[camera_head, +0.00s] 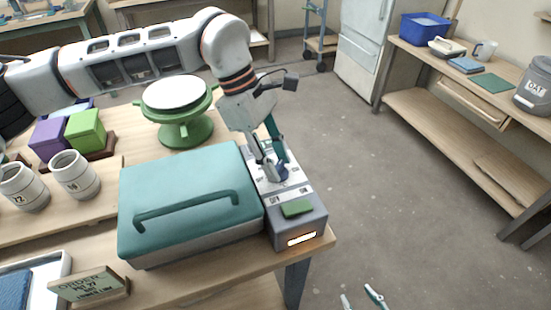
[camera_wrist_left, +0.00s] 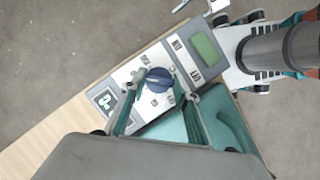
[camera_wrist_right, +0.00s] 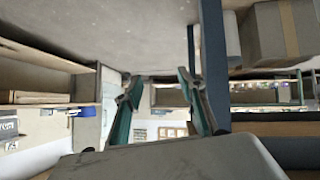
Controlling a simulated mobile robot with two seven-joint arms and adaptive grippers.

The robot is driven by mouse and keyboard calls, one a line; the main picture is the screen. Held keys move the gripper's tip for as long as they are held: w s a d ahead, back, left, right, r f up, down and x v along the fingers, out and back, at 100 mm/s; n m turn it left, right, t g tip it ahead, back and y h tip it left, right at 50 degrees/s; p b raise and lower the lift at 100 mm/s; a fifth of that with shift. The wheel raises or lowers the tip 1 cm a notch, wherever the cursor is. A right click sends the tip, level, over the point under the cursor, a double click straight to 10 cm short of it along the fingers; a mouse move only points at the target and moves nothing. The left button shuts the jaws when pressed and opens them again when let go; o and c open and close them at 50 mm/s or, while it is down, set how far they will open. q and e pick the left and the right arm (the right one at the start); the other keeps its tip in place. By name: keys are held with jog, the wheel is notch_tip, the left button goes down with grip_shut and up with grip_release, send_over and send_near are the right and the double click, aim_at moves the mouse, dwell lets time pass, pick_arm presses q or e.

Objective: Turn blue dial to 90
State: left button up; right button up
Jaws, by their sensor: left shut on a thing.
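The blue dial (camera_head: 282,173) sits on the grey and white control panel (camera_head: 309,217) at the right side of the teal-lidded box. It also shows in the left wrist view (camera_wrist_left: 159,80), with small markings around it that I cannot read surely. My left gripper (camera_head: 270,167) reaches down from above, with its fingers on either side of the dial, shut on it. The fingers partly hide the dial in the head view, and I cannot tell its exact setting. My right gripper (camera_wrist_right: 157,88) is open and empty; its fingertips show at the bottom edge of the head view, over the floor.
The teal-lidded box (camera_head: 185,180) with a raised handle stands left of the panel. A green rectangle (camera_head: 296,209) is on the panel's near end. A green turntable (camera_head: 184,133) stands behind, near my left arm. Cups (camera_head: 75,175) stand left. Right of the table is open floor.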

jog(key=shift+r, duration=0.1)
pick_arm(q)
jog(key=shift+r+n+p, duration=0.2)
jog(key=shift+n+p, duration=0.3)
jog(key=shift+a+n+t+p, duration=0.1)
jog(key=shift+n+t+p, duration=0.3)
jog(key=shift+n+p, duration=0.2)
jog(key=n+t+p, duration=0.1)
jog(key=n, duration=0.2)
jog(key=shift+s+h+p, duration=0.15)
jog(key=shift+h+p, duration=0.15)
jog(key=shift+p, duration=0.1)
jog(key=shift+n+t, duration=0.4)
jog(key=shift+n, duration=0.4)
jog(key=shift+f+n+t+p, duration=0.1)
jog(key=shift+n+t+p, duration=0.25)
jog(key=shift+n, duration=0.65)
pick_arm(e)
jog(key=shift+s+a+r, duration=0.1)
jog(key=shift+a+r, duration=0.2)
jog(key=shift+r, duration=0.5)
jog(key=shift+s+a+r, duration=0.1)
jog(key=shift+a+r, duration=0.15)
jog(key=shift+r, duration=0.5)
pick_arm(q)
jog(key=o, duration=1.1)
